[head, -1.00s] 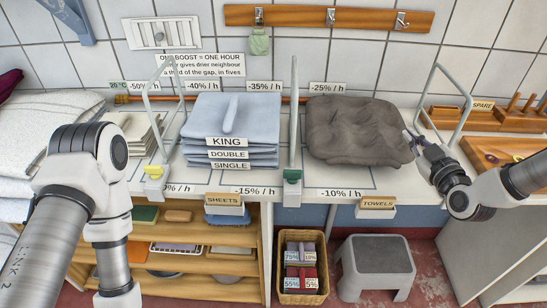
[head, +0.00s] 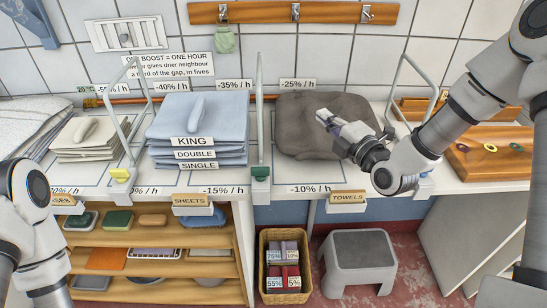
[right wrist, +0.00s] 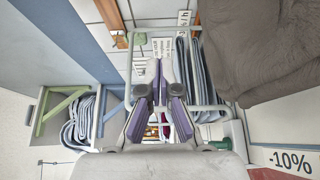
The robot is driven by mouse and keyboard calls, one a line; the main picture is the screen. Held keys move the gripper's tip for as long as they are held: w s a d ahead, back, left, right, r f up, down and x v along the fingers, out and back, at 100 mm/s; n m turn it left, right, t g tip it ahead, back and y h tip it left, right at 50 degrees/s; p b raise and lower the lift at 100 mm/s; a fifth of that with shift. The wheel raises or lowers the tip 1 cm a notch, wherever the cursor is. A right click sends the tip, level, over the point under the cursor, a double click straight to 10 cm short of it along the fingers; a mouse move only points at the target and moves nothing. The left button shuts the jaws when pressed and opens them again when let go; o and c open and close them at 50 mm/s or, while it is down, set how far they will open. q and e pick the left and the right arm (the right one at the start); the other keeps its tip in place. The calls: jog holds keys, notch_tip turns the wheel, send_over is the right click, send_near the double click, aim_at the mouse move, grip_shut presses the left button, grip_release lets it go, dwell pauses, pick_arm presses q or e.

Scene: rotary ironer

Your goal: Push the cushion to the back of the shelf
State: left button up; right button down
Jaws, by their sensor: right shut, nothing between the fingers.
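The cushion (head: 300,138), grey-brown and dented, lies on the white shelf (head: 290,174) between two metal rails, below the -25% label. In the head view my right gripper (head: 325,118) comes in from the right and overlaps the cushion's right part. Its fingers are shut and empty, pointing up and left in the picture. In the right wrist view the fingertips (right wrist: 157,72) are together, and the cushion (right wrist: 262,50) fills the upper right, beside them. I cannot tell whether the gripper touches it. The gripper hides part of the cushion. My left gripper is out of view.
A blue linen stack (head: 198,128) stands left of the cushion, past a rail (head: 260,110). The right rail (head: 405,75) is close to my right arm. A wooden board (head: 490,155) lies at the right. A basket (head: 285,265) and grey stool (head: 358,265) stand below.

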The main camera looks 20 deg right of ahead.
jog(key=w+a+p, duration=0.2)
jog(key=a, duration=1.1)
notch_tip(320, 180, down, 10)
jog(key=shift+s+r+p, duration=0.1)
jog(key=shift+s+p, duration=0.05)
jog(key=shift+p, duration=0.2)
jog(key=shift+d+p, duration=0.2)
jog(key=shift+p, duration=0.1)
jog(key=shift+s+d, duration=0.1)
jog(key=shift+d, duration=0.2)
